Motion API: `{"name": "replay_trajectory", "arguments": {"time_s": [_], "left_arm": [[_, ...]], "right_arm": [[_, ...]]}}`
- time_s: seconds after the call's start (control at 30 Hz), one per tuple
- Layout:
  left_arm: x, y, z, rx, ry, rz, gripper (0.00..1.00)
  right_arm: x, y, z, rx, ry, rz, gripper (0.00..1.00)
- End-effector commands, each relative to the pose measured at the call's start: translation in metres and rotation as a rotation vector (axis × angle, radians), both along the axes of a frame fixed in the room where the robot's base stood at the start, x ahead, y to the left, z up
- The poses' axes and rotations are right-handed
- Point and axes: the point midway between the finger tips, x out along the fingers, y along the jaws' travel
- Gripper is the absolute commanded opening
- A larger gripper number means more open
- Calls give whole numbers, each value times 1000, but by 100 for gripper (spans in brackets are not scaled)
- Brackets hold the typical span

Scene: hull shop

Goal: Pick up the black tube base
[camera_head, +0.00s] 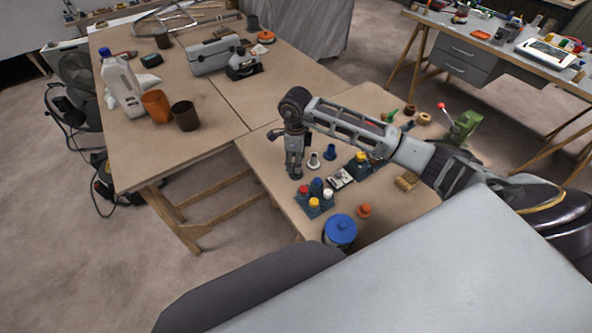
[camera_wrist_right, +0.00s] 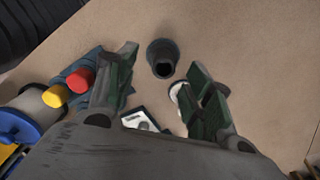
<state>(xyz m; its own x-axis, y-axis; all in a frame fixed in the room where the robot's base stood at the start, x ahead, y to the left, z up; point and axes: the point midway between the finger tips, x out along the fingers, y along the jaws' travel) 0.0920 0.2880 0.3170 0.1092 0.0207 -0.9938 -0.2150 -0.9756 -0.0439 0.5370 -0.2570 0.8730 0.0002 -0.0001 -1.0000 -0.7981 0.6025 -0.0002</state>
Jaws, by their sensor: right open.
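The black tube base (camera_wrist_right: 163,58) is a small, dark flared piece with an open hole, standing on the tan table. In the right wrist view it sits at the top centre, just beyond and between the fingertips, and nothing grips it. My right gripper (camera_wrist_right: 162,78) is open and empty. In the head view my right gripper (camera_head: 294,158) points down over the near table; the dark base (camera_head: 295,175) shows low at its fingertips, partly hidden. Whether a finger touches it I cannot tell. My left gripper is not in view.
A grey-white cone (camera_head: 314,161) and a blue cone (camera_head: 329,152) stand close right of the gripper. A block with coloured caps (camera_head: 315,205), a blue-lidded can (camera_head: 340,230) and an orange piece (camera_head: 365,210) stand nearer. Bare tabletop lies left of the gripper.

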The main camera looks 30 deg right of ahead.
Motion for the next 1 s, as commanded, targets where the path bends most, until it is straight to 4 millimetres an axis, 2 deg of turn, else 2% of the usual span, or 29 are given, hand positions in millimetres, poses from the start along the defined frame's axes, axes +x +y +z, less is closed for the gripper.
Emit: {"name": "replay_trajectory", "arguments": {"time_s": [0.23,0.43,0.8,1.0], "left_arm": [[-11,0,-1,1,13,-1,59],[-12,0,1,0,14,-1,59],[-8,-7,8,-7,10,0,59],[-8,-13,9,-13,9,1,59]], "right_arm": [[0,0,0,0,0,0,52],[0,0,-5,0,2,0,52],[3,-3,-43,1,3,0,52],[3,-3,-52,-1,1,1,52]]}}
